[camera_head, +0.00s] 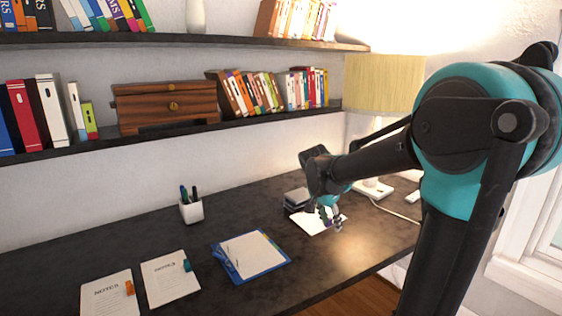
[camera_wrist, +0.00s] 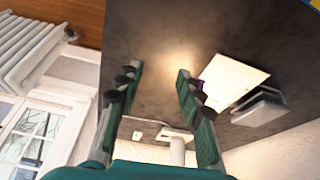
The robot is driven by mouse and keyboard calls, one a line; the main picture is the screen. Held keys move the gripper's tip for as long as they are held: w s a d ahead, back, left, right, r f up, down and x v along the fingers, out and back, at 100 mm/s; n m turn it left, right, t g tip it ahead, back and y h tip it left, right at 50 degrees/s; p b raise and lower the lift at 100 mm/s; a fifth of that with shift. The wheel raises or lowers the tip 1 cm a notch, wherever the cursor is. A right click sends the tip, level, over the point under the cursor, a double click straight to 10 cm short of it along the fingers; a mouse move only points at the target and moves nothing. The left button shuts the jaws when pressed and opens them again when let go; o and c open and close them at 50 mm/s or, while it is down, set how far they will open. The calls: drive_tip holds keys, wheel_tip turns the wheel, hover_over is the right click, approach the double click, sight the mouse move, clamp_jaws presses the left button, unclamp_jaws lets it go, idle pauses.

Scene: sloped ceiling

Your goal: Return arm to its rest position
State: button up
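My gripper (camera_head: 331,218) hangs at the end of my arm above the right part of the dark desk (camera_head: 130,240). In the wrist view my gripper (camera_wrist: 158,80) has its two fingers spread wide apart, with nothing between them but desk surface behind. A white sheet of paper (camera_head: 316,224) lies on the desk just behind and below the fingers. It also shows right of the fingers in the wrist view (camera_wrist: 232,80).
A blue clipboard (camera_head: 252,254), notepads (camera_head: 170,277) and a pen cup (camera_head: 191,209) lie left on the desk. Shelves (camera_head: 250,125) with books hang above. A window (camera_head: 545,230) is at the right.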

drive_tip(key=s+d+f+n, duration=0.1)
drive_tip(key=s+f, duration=0.1)
drive_tip(key=s, duration=0.1)
drive_tip(key=s+d+f+n+y, duration=0.1)
drive_tip(key=s+f+n, duration=0.1)
drive_tip(key=s, duration=0.2)
drive_tip(key=s+f+n+y, duration=0.1)
drive_tip(key=s+f+n, duration=0.1)
drive_tip(key=s+f, duration=0.1)
drive_tip(key=shift+s+d+t, duration=0.3)
drive_tip(key=shift+d+t, duration=0.1)
drive_tip(key=s+f+n+y, duration=0.1)
drive_tip(key=s+f+n, duration=0.4)
drive_tip(key=s, duration=0.3)
drive_tip(key=shift+s+f+t, duration=0.35)
drive_tip(key=shift+f+t, duration=0.05)
drive_tip(key=shift+f, duration=0.1)
drive_tip(key=shift+w, duration=0.1)
